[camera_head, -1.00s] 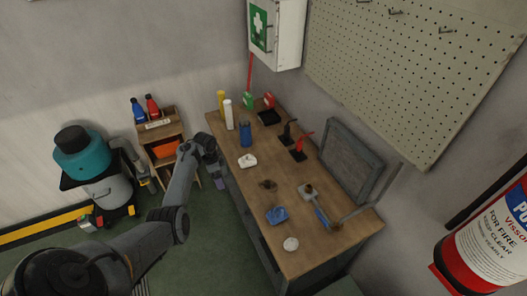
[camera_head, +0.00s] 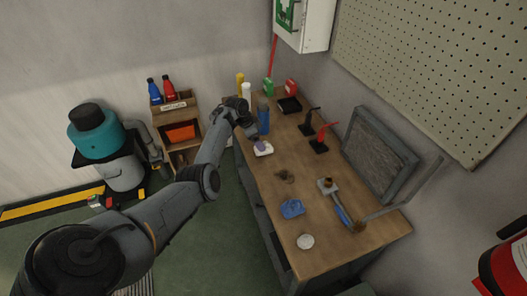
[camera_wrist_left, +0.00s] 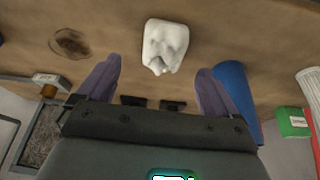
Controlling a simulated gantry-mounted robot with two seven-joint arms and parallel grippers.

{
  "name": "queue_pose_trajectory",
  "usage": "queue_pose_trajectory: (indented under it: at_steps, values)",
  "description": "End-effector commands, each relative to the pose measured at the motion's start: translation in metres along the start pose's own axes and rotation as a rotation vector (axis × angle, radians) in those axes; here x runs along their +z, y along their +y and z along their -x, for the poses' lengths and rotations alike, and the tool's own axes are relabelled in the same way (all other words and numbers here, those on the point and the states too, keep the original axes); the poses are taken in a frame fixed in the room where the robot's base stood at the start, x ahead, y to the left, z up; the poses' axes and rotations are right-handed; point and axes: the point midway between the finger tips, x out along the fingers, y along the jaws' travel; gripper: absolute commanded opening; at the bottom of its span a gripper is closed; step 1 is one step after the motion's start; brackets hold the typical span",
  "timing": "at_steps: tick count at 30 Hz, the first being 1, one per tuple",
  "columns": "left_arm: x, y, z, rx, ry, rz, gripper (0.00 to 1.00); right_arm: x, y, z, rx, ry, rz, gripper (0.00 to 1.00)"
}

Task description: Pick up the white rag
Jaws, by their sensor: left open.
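The white rag (camera_head: 264,151) lies crumpled on the wooden workbench (camera_head: 268,189). In the left wrist view the white rag (camera_wrist_left: 165,42) sits ahead of and between the spread purple fingers. My left gripper (camera_head: 257,143) is over the bench just above the rag and partly covers it in the head view. In the wrist view my left gripper (camera_wrist_left: 158,67) is open, with nothing between its fingers. I cannot tell the exact height left to the rag. My right gripper is in neither view.
A blue bottle (camera_head: 263,117) stands close beside the left gripper, with a white bottle (camera_head: 246,91) behind it. A brown rag (camera_head: 285,175), a blue rag (camera_head: 292,208) and a round white item (camera_head: 305,241) lie toward the front. Red and black tools (camera_head: 319,140) stand right.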

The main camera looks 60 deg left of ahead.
Motion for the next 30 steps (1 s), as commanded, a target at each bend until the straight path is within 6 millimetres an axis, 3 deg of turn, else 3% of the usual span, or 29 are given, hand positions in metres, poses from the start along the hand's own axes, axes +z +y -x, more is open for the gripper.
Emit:
queue_pose_trajectory:
  at_steps: [5, 15, 25, 30]
  values:
    - [0.001, -0.001, -0.011, 0.0, 0.0, 0.0, 0.93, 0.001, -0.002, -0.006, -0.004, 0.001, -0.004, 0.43]
    - [0.0, -0.003, -0.051, 0.001, 0.001, 0.0, 0.93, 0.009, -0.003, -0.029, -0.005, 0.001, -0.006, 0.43]
    - [0.0, -0.003, -0.054, -0.001, 0.0, 0.0, 0.93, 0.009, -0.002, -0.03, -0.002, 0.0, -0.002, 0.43]
    - [0.0, -0.003, -0.054, -0.001, 0.0, 0.0, 0.69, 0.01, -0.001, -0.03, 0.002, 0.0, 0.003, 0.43]
